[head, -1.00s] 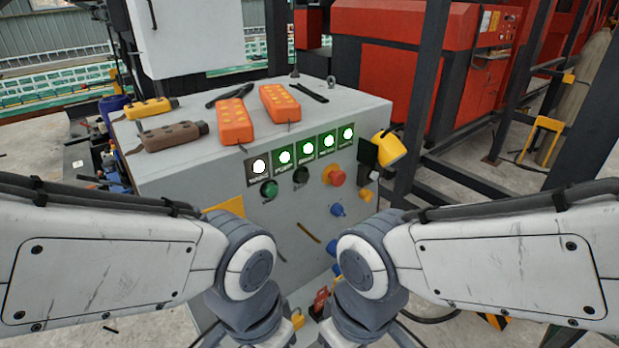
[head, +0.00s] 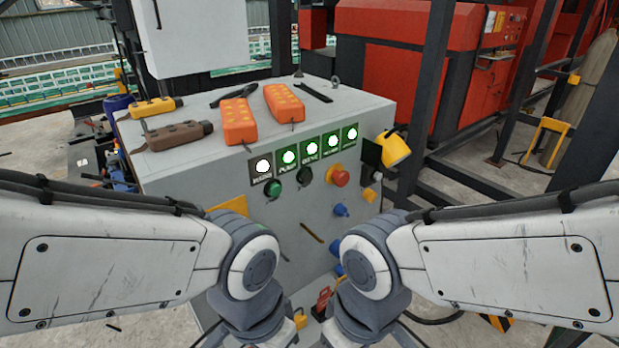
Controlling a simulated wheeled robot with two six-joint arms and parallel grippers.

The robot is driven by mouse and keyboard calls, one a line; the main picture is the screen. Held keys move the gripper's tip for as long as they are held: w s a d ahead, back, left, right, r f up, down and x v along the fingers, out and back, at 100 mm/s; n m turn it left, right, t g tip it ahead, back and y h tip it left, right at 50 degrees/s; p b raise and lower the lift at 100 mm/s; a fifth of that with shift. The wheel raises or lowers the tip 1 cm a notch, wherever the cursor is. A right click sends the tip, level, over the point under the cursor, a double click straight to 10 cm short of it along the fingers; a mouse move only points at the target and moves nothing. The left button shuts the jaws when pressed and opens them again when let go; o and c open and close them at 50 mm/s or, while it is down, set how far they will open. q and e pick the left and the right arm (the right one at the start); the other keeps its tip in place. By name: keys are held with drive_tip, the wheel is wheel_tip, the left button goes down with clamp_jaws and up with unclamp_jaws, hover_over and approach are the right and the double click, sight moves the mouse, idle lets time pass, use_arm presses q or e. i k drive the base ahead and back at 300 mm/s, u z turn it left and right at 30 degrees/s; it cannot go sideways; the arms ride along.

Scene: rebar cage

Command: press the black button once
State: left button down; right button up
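The black button (head: 304,176) is on the sloped front panel of the grey control cabinet (head: 200,195). It sits between a green button (head: 272,189) on its left and a red mushroom button (head: 340,177) with a yellow base on its right. A row of lit indicator lamps runs just above. My left and right arms come in from the sides and bend down in front of the cabinet, below the button and apart from it. Neither gripper shows; both are beyond the lower edge of the picture.
Orange remotes (head: 239,121), a brown one (head: 173,135) and a yellow one (head: 155,107) lie on the cabinet top. A yellow device (head: 394,149) hangs at the panel's right edge. Blue sockets (head: 341,210) are below the buttons. Dark steel posts stand at the right.

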sight(307, 176)
drive_tip(key=u, duration=0.2)
drive_tip(key=k, duration=0.5)
drive_tip(key=u, duration=0.6)
drive_tip(key=k, duration=0.85)
drive_tip(key=z, duration=0.4)
drive_tip(key=i, duration=0.9)
drive_tip(key=z, duration=0.35)
